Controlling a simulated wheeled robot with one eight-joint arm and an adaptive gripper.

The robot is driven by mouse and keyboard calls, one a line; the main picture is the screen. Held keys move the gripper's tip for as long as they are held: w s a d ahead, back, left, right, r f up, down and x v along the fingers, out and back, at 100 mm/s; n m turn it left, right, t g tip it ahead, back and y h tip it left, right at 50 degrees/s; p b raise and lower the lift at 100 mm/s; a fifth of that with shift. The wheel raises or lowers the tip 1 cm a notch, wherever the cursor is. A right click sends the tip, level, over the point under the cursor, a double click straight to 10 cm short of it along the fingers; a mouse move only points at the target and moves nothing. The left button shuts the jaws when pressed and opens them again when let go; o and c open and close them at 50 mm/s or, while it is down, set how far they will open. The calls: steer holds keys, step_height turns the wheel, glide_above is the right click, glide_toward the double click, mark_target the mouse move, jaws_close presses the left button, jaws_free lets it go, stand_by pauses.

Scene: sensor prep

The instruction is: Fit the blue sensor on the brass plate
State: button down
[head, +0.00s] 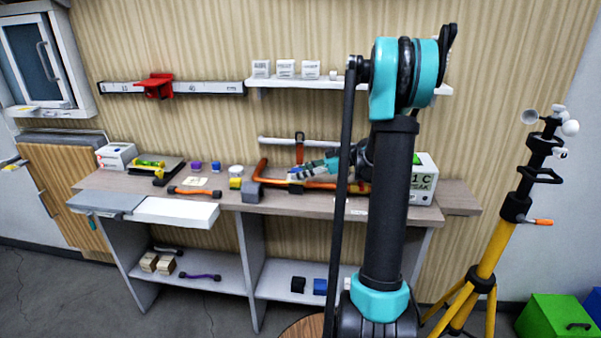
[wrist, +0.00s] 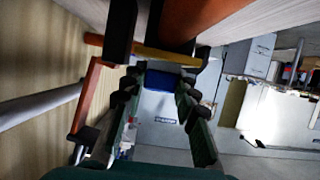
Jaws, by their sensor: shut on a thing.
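My gripper (wrist: 160,88) is shut on the blue sensor (wrist: 165,81), a small dark blue block between the fingertips in the wrist view. In the head view my gripper (head: 294,172) is above the bench, close to the orange pipe (head: 322,184). A yellowish brass-coloured strip, perhaps the brass plate (wrist: 163,58), lies just beyond the blue sensor in the wrist view, against the orange pipe (wrist: 195,18). I cannot tell whether sensor and strip touch.
The bench (head: 140,189) holds a white box (head: 116,156), a yellow-topped tool, small purple and blue pieces, and a white-and-yellow jar (head: 236,176). A grey instrument (head: 423,177) stands right. A yellow tripod (head: 490,250) stands beside the bench.

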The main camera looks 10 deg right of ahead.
steer(key=c, duration=1.1)
jaws_free()
steer(key=o, duration=0.5)
steer(key=shift+r, duration=0.1)
steer(key=shift+r, duration=3.4)
steer(key=shift+s, duration=0.1)
